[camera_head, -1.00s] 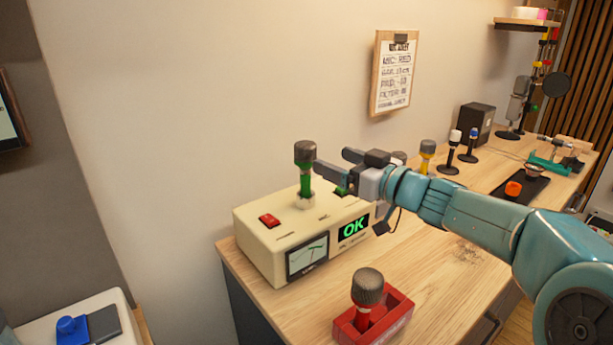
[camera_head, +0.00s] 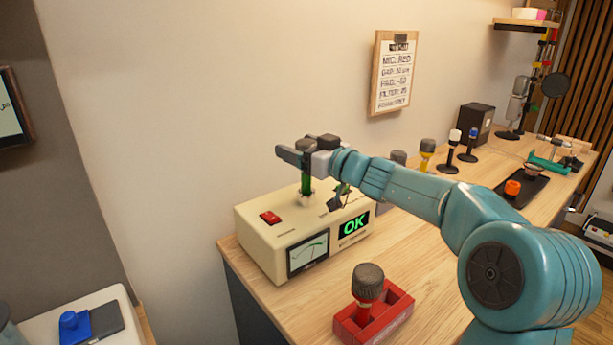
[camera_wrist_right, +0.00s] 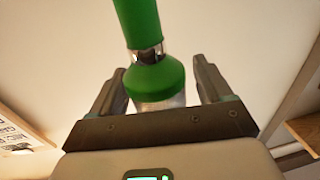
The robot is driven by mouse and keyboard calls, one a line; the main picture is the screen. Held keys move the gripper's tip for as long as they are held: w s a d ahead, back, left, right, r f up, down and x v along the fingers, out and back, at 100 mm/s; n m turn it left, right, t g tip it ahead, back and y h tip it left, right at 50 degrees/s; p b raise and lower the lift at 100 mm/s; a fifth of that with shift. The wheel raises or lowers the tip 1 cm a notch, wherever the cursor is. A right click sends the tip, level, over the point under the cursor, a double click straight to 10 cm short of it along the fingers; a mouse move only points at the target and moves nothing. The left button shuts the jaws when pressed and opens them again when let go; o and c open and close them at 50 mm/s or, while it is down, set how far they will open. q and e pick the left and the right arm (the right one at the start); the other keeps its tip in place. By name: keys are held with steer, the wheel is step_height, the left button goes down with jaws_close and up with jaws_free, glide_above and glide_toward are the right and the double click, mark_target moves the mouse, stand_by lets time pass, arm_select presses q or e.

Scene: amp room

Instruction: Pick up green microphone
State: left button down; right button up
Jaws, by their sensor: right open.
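The green microphone (camera_head: 306,186) stands upright in a pale socket on top of the cream tester box (camera_head: 262,240). In the right wrist view the green body (camera_wrist_right: 148,75) stands between the two spread fingers (camera_wrist_right: 160,88), with a visible gap on each side. My left gripper is not in view.
The tester shows a green OK display (camera_head: 353,226) and a red switch (camera_head: 270,217). A red microphone (camera_head: 367,283) stands in a red holder (camera_head: 397,303) in front. Several other microphones stand farther back on the bench. A clipboard (camera_head: 393,75) hangs on the wall.

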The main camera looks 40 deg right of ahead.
steer(key=shift+w+d+f, duration=0.1)
steer(key=c, duration=1)
jaws_close()
step_height(320, 180, up, 20)
steer(key=p, duration=1.2)
steer(key=shift+p, duration=0.4)
